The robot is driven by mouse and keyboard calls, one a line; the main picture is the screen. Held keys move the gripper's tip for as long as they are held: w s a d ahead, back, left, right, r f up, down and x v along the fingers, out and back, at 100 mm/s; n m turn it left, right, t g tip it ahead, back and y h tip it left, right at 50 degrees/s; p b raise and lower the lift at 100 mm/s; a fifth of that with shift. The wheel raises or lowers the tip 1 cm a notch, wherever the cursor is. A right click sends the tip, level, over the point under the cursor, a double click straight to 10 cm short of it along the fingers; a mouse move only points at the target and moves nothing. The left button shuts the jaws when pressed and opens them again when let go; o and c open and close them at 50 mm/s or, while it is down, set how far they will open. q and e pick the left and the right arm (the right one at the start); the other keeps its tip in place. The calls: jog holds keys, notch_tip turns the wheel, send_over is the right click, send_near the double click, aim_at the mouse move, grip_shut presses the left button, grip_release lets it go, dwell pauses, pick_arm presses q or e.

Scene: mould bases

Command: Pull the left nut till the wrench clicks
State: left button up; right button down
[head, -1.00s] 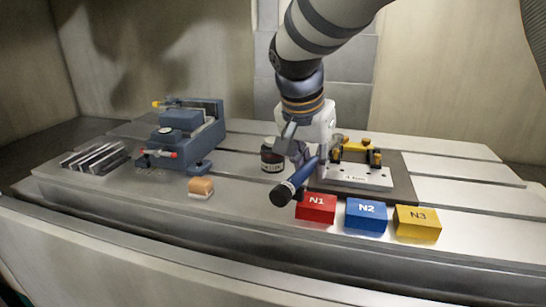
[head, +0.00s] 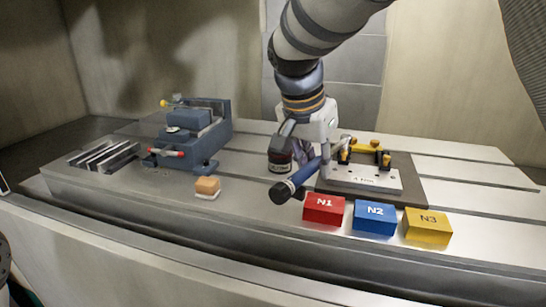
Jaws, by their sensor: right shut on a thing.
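The wrench shows as a blue handle with a black end (head: 297,183), slanting from the mould base towards the front left. My right gripper (head: 304,150) is shut on the wrench handle's upper part. The mould base (head: 362,178) is a pale metal plate on a dark mat, with yellow clamps (head: 366,148) on top. The wrench's head and the left nut are hidden behind my gripper and the plate's left end. My left gripper is not in view.
Red N1 (head: 324,209), blue N2 (head: 374,218) and yellow N3 (head: 428,226) blocks stand along the front. A grey vise (head: 190,135) and an orange-topped block (head: 207,187) are to the left.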

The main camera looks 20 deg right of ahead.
jog(key=shift+w+a, duration=0.2)
jog(key=shift+w, duration=0.05)
jog(key=shift+s+d+r+n+p, duration=0.25)
jog(key=shift+s+r+n+p, duration=0.05)
jog(key=shift+s, duration=0.3)
jog(key=shift+w+d+f, duration=0.1)
jog(key=shift+d+f, duration=0.05)
jog(key=shift+f, duration=0.15)
jog(key=shift+r, duration=2)
